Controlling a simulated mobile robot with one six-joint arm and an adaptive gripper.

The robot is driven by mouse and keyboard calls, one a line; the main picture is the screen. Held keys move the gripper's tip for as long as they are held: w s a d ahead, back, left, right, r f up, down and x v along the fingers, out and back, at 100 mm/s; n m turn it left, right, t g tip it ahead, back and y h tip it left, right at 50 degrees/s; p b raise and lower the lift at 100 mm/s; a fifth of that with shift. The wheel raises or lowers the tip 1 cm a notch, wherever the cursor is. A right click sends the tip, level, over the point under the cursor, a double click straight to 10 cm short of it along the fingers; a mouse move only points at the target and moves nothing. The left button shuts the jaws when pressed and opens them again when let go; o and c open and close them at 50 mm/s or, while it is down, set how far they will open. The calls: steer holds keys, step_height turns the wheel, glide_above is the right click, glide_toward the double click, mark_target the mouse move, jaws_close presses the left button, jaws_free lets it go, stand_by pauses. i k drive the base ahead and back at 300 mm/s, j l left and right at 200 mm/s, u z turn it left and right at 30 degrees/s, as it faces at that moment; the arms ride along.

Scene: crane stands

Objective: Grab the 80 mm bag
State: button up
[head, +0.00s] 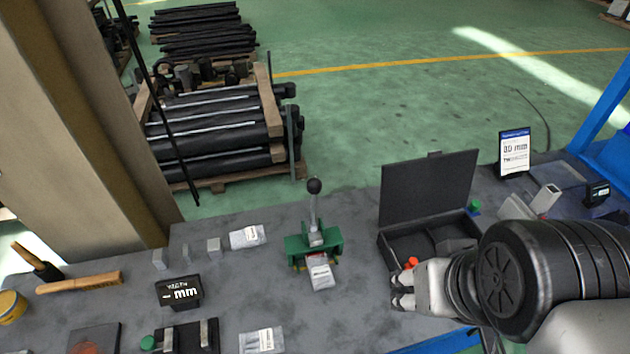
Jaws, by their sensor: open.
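Three clear bags with white labels lie on the grey table. One bag (248,236) is at the back left of the green press. A second bag (321,273) is at the front of the press (301,251). A third bag (262,341) is at the front edge of the picture. The bag labels are too small to read, so I cannot tell which is the 80 mm one. My gripper (403,291) is open and empty, right of the second bag and apart from it, in front of the black case.
The open black case (430,190) has its lid raised behind my gripper. A sign with a mm figure (514,152) stands at the back right. The table between bags is mostly clear.

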mark_target(322, 278)
steer(key=j+u, duration=0.8)
steer(key=u, duration=0.2)
